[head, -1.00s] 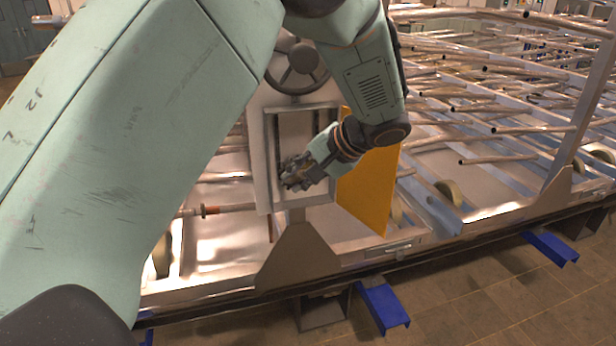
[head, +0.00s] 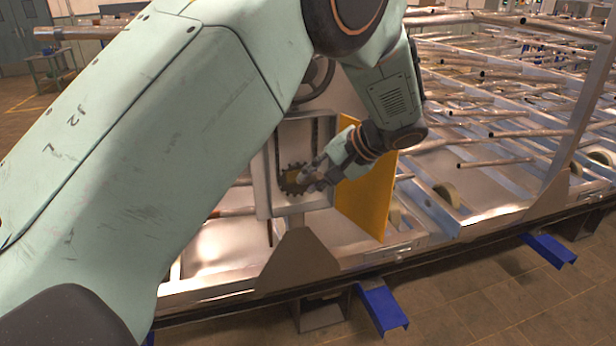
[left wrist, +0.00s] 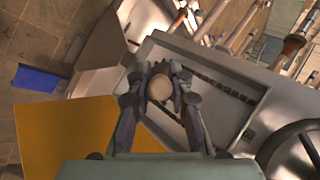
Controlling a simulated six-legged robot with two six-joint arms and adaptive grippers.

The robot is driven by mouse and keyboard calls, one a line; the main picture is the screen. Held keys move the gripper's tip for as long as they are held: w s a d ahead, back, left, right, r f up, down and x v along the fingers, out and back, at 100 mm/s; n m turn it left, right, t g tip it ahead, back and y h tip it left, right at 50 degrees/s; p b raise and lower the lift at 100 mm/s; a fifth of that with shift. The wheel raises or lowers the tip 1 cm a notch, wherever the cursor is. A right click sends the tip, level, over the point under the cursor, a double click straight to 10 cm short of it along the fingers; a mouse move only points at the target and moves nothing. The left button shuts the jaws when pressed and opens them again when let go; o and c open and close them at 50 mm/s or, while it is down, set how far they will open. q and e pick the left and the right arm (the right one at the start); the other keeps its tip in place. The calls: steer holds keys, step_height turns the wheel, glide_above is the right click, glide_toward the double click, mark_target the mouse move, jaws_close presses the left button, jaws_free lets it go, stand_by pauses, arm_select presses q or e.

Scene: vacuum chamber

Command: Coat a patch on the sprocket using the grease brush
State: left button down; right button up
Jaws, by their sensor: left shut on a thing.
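The dark toothed sprocket (head: 291,180) sits low in an open grey housing (head: 264,200), with dark chain strands (head: 278,140) above it. My left gripper (head: 312,180) is just right of the sprocket and overlaps its right side in the head view. In the left wrist view, my left gripper (left wrist: 160,90) is shut around a round tan end (left wrist: 160,88), which looks like the grease brush's handle. The bristles are hidden, so I cannot tell whether they touch the sprocket. The sprocket is mostly hidden there behind the fingers. My right gripper is not in view.
An orange door panel (head: 366,205) stands open on the housing's right, close to my left wrist. A handwheel (head: 318,82) is above the housing. A metal frame with many pipes (head: 500,133) extends to the right. Blue feet (head: 382,308) stick out in front.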

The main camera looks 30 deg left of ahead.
arm_select(q)
steer(key=shift+w+d+r+p, duration=0.1)
steer(key=shift+w+d+p, duration=0.2)
steer(key=shift+w+d, duration=0.8)
steer(key=shift+w, duration=0.3)
steer(key=shift+s, duration=0.1)
steer(key=s+d+p, duration=0.2)
steer(key=s+d, duration=0.2)
steer(key=shift+d, duration=0.35)
steer(key=shift+w, duration=0.1)
